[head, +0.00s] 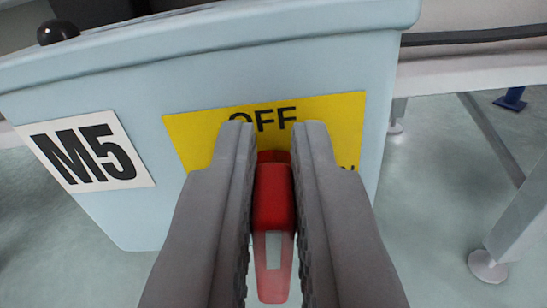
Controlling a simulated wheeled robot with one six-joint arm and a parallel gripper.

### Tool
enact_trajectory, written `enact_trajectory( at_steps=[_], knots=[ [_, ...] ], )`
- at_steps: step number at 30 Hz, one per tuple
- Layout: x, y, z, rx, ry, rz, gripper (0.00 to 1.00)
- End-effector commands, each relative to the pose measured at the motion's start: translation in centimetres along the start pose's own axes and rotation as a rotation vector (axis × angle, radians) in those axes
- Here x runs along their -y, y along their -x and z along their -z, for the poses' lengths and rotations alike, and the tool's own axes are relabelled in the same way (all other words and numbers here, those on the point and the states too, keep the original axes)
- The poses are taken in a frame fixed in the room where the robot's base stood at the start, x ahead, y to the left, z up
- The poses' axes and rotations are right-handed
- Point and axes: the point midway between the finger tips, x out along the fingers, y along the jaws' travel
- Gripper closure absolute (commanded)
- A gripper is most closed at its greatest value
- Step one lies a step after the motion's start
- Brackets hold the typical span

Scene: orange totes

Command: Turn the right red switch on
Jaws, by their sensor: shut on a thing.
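A red switch (271,200) sticks out from a yellow label plate (345,118) on the front of a light blue box. The plate reads "OFF" at its top; the lower lettering is mostly hidden behind my right finger. My gripper (273,150) is around the switch, with one finger on each side, and is shut on it. The switch handle points down and toward the camera, away from the "OFF" word. A pale patch shows near its lower end. The fingers hide much of the plate's middle. No second red switch is in view.
The light blue box (130,235) bears a white "M5" label (86,152) at left and a black knob (57,31) on top. Pale floor lies below.

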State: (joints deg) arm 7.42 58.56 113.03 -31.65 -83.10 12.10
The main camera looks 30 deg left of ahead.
Motion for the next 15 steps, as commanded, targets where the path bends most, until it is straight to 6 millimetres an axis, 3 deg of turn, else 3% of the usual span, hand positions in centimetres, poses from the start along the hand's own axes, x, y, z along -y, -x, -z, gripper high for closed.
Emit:
enact_trajectory(
  at_steps=[1, 15],
  knots=[
    [-0.03, 0.35, -0.77, 0.015, -0.037, -0.003, 1.0],
    [-0.8, 0.46, -1.27, 0.019, -0.474, -0.005, 1.0]
  ],
)
